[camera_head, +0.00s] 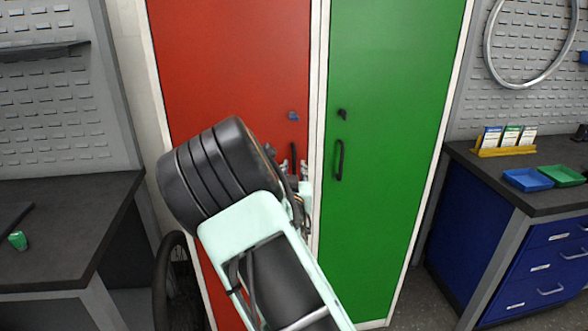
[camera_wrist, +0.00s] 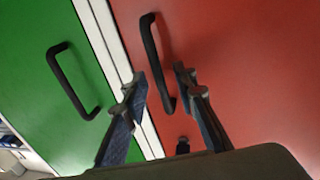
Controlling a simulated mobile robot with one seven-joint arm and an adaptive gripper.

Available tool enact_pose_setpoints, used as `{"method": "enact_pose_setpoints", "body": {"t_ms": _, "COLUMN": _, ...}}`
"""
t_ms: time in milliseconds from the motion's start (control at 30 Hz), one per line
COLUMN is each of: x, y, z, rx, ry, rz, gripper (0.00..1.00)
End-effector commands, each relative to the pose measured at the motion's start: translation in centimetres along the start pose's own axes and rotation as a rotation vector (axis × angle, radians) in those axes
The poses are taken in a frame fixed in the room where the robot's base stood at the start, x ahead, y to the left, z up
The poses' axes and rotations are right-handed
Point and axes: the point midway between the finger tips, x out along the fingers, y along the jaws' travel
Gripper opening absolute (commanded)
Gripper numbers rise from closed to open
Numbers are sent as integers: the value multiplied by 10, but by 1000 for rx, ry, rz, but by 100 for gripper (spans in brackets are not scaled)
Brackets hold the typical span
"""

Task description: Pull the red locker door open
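The red locker door (camera_head: 230,60) looks shut, beside the green door (camera_head: 390,80). Its black bar handle (camera_wrist: 151,45) shows in the wrist view, where the red door (camera_wrist: 250,70) fills the right side. My gripper (camera_wrist: 160,80) is open, with one finger on each side of the lower part of the handle. No firm contact between the fingers and the handle can be seen. In the head view my gripper (camera_head: 297,170) is at the red door's handle, mostly hidden behind my wrist.
The green door's handle (camera_head: 340,160) is close on the right. A dark workbench (camera_head: 60,220) stands at left, with a wheel (camera_head: 165,280) between it and the locker. A blue drawer bench (camera_head: 480,220) with trays stands at right.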

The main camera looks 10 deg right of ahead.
Motion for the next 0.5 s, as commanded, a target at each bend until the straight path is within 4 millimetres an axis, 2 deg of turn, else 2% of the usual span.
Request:
{"method": "enact_pose_setpoints", "body": {"t_ms": 200, "x": 0, "y": 0, "z": 0, "rx": 0, "ry": -1, "rz": 0, "gripper": 25}}
{"method": "enact_pose_setpoints", "body": {"t_ms": 400, "x": 0, "y": 0, "z": 0, "rx": 0, "ry": -1, "rz": 0, "gripper": 3}}
{"method": "enact_pose_setpoints", "body": {"t_ms": 500, "x": 0, "y": 0, "z": 0, "rx": 0, "ry": -1, "rz": 0, "gripper": 0}}
